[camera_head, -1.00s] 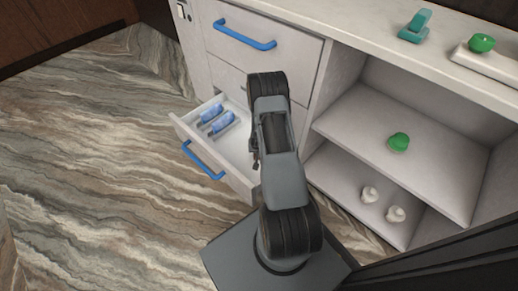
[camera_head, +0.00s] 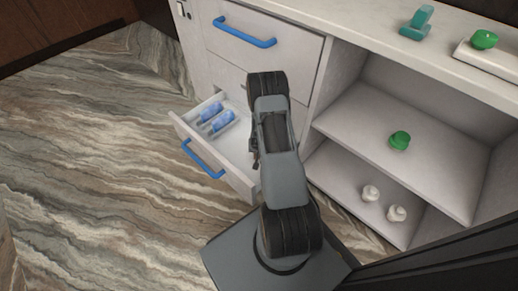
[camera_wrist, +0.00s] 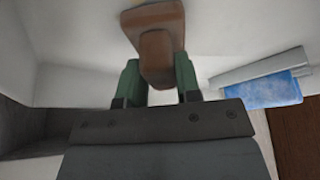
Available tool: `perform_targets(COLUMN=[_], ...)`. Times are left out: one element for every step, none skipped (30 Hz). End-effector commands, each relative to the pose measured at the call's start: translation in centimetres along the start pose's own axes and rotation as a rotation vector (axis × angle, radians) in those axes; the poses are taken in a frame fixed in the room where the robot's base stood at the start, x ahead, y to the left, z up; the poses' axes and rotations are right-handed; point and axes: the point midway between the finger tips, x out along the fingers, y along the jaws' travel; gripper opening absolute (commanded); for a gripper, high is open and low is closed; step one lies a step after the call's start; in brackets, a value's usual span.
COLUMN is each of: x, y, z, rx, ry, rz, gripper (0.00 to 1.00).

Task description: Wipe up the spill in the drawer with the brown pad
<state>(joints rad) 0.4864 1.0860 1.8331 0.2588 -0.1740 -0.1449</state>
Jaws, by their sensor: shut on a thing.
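My gripper (camera_wrist: 158,78) is shut on the brown pad (camera_wrist: 155,28). Its two green fingers stand on either side of the pad's narrower grip, and the pad's wider part shows beyond them at the top of the wrist view. The pad is inside or just over the open white drawer (camera_head: 237,178); I cannot tell whether it touches the floor of the drawer. In the head view my arm hides the gripper, the pad and part of the drawer.
Blue-and-white packets (camera_head: 221,121) lie at the drawer's left end; one shows in the wrist view (camera_wrist: 262,91). The drawer has a blue handle (camera_head: 202,159). A closed drawer with a blue handle (camera_head: 244,33) is above. Open shelves (camera_head: 425,160) with small items stand at right.

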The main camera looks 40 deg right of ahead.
Motion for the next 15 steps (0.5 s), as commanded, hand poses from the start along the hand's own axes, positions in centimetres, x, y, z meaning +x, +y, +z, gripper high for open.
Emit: perform_targets(x=[0.19, 0.24, 0.32, 0.37, 0.43, 0.50, 0.56, 0.61, 0.69, 0.74, 0.80, 0.87, 0.93, 0.98, 1.06], y=[0.00, 0.00, 0.00, 0.00, 0.00, 0.00, 0.00, 0.00, 0.00, 0.00, 0.00, 0.00, 0.00, 0.00, 0.00], z=[0.06, 0.09, 0.12, 0.14, 0.16, 0.19, 0.22, 0.24, 0.27, 0.30, 0.32, 0.35, 0.37, 0.40, 0.43], rx=[0.000, 0.000, 0.000, 0.000, 0.000, 0.000, 0.000, 0.000, 0.000, 0.000, 0.000, 0.000, 0.000, 0.000, 0.000], ry=[0.000, 0.000, 0.000, 0.000, 0.000, 0.000, 0.000, 0.000, 0.000, 0.000, 0.000, 0.000, 0.000, 0.000, 0.000], rz=[0.000, 0.000, 0.000, 0.000, 0.000, 0.000, 0.000, 0.000, 0.000, 0.000, 0.000, 0.000, 0.000, 0.000, 0.000], gripper=[0.09, 0.09, 0.09, 0.09, 0.09, 0.09, 0.09, 0.09, 0.09, 0.09, 0.09, 0.09, 0.09, 0.09, 0.09])
